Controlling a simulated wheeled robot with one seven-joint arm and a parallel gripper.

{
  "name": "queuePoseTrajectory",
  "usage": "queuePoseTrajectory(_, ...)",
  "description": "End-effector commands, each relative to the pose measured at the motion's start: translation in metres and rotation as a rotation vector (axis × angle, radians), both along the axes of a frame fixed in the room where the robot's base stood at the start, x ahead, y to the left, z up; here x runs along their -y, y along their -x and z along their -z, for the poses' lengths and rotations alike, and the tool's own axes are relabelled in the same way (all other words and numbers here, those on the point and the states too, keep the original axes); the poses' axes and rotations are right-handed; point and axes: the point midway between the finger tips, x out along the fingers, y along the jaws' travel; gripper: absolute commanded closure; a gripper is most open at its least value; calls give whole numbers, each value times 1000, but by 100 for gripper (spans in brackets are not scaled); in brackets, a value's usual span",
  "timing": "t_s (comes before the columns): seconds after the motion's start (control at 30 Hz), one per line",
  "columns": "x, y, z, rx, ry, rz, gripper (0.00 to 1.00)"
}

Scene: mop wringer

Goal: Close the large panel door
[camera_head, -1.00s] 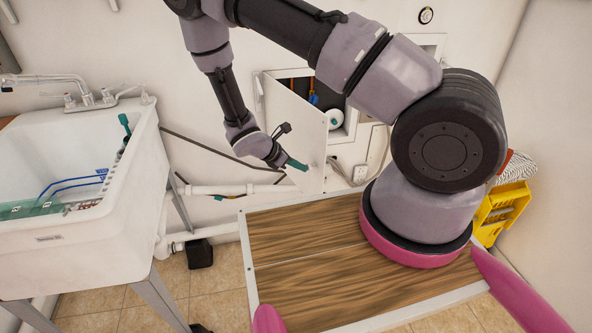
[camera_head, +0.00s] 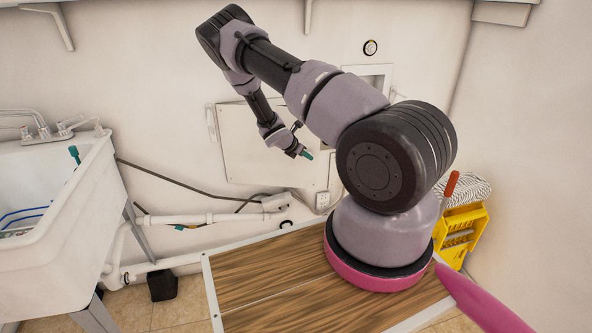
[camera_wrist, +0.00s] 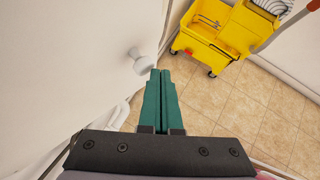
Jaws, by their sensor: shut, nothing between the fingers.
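The large panel door (camera_head: 240,145) is a white square panel in the back wall. It now covers the opening, and the inside of the box is hidden. I cannot tell whether it sits fully flush. My gripper (camera_head: 306,154), with teal fingers, is in front of the panel's right part. In the wrist view, the fingers (camera_wrist: 160,74) are shut together and empty, with their tips just right of a round white knob (camera_wrist: 140,62). A white surface (camera_wrist: 70,60) fills the left of that view. Contact with the knob or panel is unclear.
A white sink (camera_head: 60,210) stands at the left. Pipes (camera_head: 205,219) and a dark cable run along the wall below the panel. A yellow mop wringer bucket (camera_head: 462,228) with a mop stands at the right; it also shows in the wrist view (camera_wrist: 222,38). Tiled floor is clear there.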

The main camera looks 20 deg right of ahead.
Motion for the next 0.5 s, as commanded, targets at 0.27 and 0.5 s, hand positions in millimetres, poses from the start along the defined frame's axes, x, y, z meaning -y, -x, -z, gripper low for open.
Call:
queuePoseTrajectory(0.27, 48, -72, 1, 2, 0, -73, 100)
queuePoseTrajectory(0.5, 67, -116, 0, 1, 1, -199, 100)
